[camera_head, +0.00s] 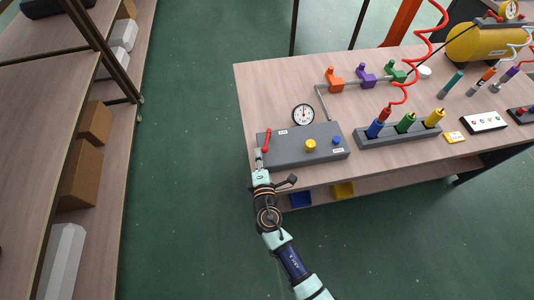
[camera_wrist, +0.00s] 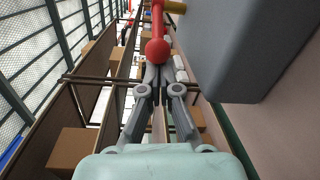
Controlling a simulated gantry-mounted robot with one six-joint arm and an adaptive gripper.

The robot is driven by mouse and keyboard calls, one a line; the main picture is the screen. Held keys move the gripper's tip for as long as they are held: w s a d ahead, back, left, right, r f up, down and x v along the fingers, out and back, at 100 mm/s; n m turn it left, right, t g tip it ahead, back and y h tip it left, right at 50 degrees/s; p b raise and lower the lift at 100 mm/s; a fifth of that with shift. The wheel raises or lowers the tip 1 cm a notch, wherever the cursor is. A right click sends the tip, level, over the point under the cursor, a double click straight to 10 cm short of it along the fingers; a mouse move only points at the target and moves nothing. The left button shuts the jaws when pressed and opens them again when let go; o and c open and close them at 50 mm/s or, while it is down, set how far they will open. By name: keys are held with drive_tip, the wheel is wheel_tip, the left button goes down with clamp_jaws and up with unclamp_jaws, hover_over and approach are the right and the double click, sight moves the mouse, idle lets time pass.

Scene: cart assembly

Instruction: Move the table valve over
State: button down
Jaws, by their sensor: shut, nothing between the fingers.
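The table valve is a red lever (camera_head: 267,140) at the left end of a grey control box (camera_head: 315,153) on the wooden table. In the wrist view its red round knob (camera_wrist: 157,50) and stem show just beyond my fingertips. My gripper (camera_head: 258,153) is at the box's left front corner, close to the lever's near end. It also shows in the wrist view (camera_wrist: 152,75), where its fingers are shut together with nothing held. I cannot tell whether the fingertips touch the knob. The grey box side fills the upper right of the wrist view.
A yellow knob (camera_head: 310,146) and a blue knob (camera_head: 336,140) sit on the same box. A round gauge (camera_head: 303,114) stands behind it. Coloured valves (camera_head: 366,75) and a plug holder (camera_head: 374,140) are further right. A shelf (camera_head: 95,190) stands left across open green floor.

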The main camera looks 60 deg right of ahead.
sight(269, 162)
drive_tip(key=shift+s+d, duration=0.2)
drive_tip(key=shift+s, duration=0.55)
drive_tip(key=shift+s+d, duration=0.2)
drive_tip(key=shift+s, duration=0.5)
drive_tip(key=shift+s+d, duration=0.15)
drive_tip(key=shift+s, duration=0.05)
drive_tip(key=shift+s+d+r, duration=0.15)
drive_tip(key=shift+b, duration=0.35)
drive_tip(key=shift+w+a+f+b, duration=0.35)
drive_tip(key=shift+w+a+b, duration=0.1)
drive_tip(key=shift+a, duration=0.1)
drive_tip(key=shift+w+a+f+b, duration=0.3)
drive_tip(key=shift+w+a+b, duration=0.1)
drive_tip(key=shift+a, duration=0.15)
drive_tip(key=shift+a+r, duration=0.25)
drive_tip(key=shift+a, duration=0.6)
drive_tip(key=s+a, duration=0.1)
drive_tip(key=s, duration=0.1)
drive_tip(key=s+a, duration=0.1)
drive_tip(key=s, duration=0.2)
drive_tip(key=s+a+p, duration=0.1)
drive_tip(key=s, duration=0.2)
drive_tip(key=shift+s+r, duration=0.15)
drive_tip(key=shift+r, duration=0.05)
